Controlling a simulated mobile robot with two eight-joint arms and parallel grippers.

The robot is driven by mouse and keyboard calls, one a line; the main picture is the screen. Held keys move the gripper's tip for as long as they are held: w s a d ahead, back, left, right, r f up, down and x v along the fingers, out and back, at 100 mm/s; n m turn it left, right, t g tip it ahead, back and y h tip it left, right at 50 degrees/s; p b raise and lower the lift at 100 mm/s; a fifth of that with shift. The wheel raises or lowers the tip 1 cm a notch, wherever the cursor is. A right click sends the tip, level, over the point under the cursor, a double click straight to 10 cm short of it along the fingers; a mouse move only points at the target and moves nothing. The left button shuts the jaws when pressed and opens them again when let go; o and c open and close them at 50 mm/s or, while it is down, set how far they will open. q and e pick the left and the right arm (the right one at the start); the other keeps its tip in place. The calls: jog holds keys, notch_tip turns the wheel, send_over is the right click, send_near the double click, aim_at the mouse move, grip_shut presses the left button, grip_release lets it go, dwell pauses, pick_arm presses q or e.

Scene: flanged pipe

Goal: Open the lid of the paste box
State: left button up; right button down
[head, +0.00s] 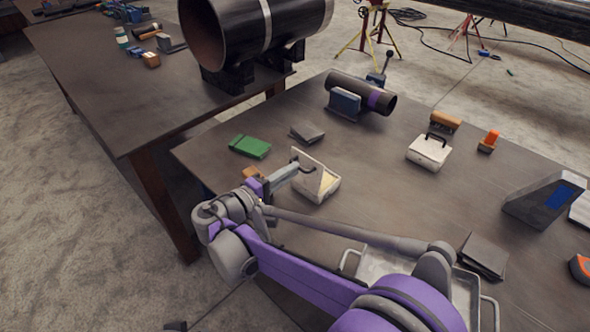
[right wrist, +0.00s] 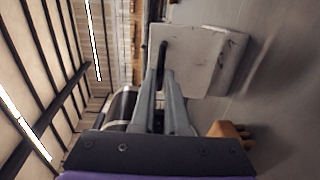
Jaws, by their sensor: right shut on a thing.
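The paste box (head: 328,190) is a small white box on the near table, with pale yellow contents showing. Its lid (head: 308,172) stands tilted up, open at an angle. My right gripper (head: 293,168) is at the left side of the raised lid, shut on the lid's dark handle. In the right wrist view, my right gripper (right wrist: 166,78) has its fingers at the dark handle (right wrist: 162,56) of the scuffed white lid (right wrist: 190,62). The fingers hide part of the handle. My left gripper is not in view.
A closed white box (head: 429,150) with a black handle stands to the right. A green box (head: 250,147) and a dark block (head: 307,132) lie behind. A metal tray (head: 372,262) is under my arm. A pipe (head: 350,90) rests at the back.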

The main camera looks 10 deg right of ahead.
jog(key=shift+s+a+f, duration=0.5)
jog(key=shift+f, duration=0.15)
jog(key=c, duration=1.3)
grip_release()
jog(key=o, duration=0.4)
jog(key=shift+w+d+f, duration=0.1)
jog(key=shift+w+d, duration=0.1)
jog(key=shift+d, duration=0.05)
jog(key=v, duration=1.1)
